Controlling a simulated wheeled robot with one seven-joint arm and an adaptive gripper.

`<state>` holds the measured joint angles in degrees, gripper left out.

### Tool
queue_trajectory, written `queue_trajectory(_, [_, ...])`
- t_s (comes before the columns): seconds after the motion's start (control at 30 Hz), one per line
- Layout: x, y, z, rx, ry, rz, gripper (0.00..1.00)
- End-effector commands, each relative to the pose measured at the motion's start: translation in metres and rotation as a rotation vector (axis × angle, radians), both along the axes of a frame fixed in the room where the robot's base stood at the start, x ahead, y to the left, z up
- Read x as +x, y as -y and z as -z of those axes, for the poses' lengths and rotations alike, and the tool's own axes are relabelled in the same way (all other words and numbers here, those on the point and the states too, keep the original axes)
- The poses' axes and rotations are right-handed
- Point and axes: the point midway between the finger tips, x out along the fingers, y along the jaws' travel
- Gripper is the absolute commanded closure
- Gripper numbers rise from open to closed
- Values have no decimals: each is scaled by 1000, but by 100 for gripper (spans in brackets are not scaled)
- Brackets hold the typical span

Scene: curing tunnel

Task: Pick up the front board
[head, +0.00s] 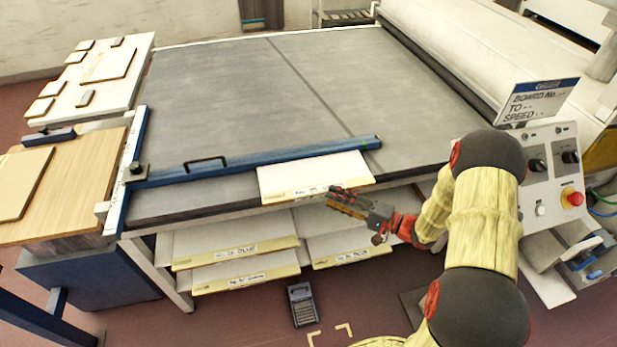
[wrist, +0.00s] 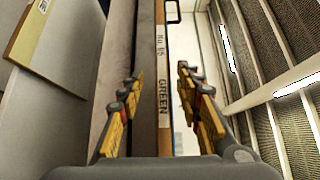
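The front board (head: 315,175) is a white panel with a pale yellow front edge and a handwritten label. It lies on the front edge of the grey belt, sticking out a little past the edge. My gripper (head: 347,201) is open and empty, just in front of the board's right part. In the wrist view my gripper (wrist: 160,105) has one finger on each side of the edge. I cannot tell whether the fingertips reach past it.
A blue bar (head: 250,164) lies across the belt behind the board. More labelled boards (head: 235,252) sit on shelves below. A control panel (head: 545,175) with a red button stands right, beside my arm. A wooden side table (head: 95,165) is at left. The belt behind the bar is clear.

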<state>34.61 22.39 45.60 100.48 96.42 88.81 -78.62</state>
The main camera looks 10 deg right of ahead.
Motion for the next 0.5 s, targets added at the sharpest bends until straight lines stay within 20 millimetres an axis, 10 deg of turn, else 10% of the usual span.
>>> queue_trajectory(0.5, [36, -49, -2, 0, -3, -4, 65])
